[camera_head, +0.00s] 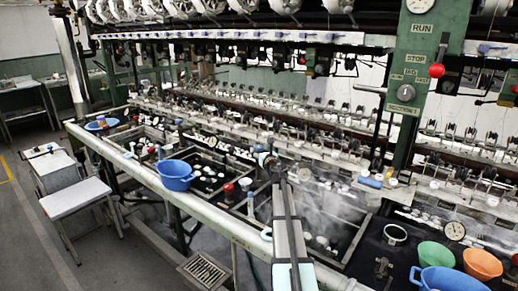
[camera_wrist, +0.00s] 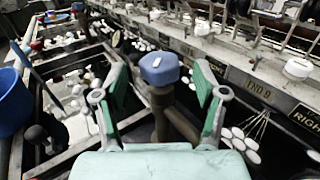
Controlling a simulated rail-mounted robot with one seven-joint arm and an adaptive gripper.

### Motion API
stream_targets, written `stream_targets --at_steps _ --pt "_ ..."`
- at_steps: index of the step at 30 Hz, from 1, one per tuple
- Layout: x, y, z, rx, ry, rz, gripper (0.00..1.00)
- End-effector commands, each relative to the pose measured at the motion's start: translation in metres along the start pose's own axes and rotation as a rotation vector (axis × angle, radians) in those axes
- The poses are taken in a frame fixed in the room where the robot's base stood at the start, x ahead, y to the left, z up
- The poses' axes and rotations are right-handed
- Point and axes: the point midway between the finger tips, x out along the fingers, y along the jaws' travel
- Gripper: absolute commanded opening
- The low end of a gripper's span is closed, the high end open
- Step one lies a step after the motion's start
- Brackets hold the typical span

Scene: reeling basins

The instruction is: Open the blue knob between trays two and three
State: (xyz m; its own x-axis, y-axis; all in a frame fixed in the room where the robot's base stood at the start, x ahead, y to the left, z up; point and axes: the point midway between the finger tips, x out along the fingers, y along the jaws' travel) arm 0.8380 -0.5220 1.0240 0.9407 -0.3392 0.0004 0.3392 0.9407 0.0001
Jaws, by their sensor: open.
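The blue knob (camera_wrist: 160,68) has a faceted cap with a small white mark. It sits on a dull brown pipe stem in the wrist view. My gripper (camera_wrist: 160,82) is open, with one green finger on each side of the knob and visible gaps to both. In the head view my gripper (camera_head: 273,164) reaches over the basins at the middle of the machine. I cannot make out the knob clearly there, as my gripper covers that spot. Dark trays with white cocoons lie on both sides, one tray (camera_head: 208,170) being left of my gripper.
A blue bowl (camera_head: 175,174) sits on the front rail left of my arm; its edge also shows in the wrist view (camera_wrist: 12,100). A red knob (camera_head: 229,187) stands nearby. Green (camera_head: 436,256) and orange (camera_head: 482,263) bowls are at right. Steam rises right of my arm.

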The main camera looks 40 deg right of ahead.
Motion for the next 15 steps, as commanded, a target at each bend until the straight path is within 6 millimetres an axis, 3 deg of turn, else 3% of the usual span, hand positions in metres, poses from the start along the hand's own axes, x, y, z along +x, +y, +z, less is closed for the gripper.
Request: stream_targets --at_steps 1,6,15 --pt "-0.015 0.001 0.000 0.000 0.000 -0.001 0.71" --pt "-0.049 0.001 0.000 0.000 0.000 0.000 0.71" --pt "-0.080 0.000 0.001 0.001 -0.001 0.000 0.71"
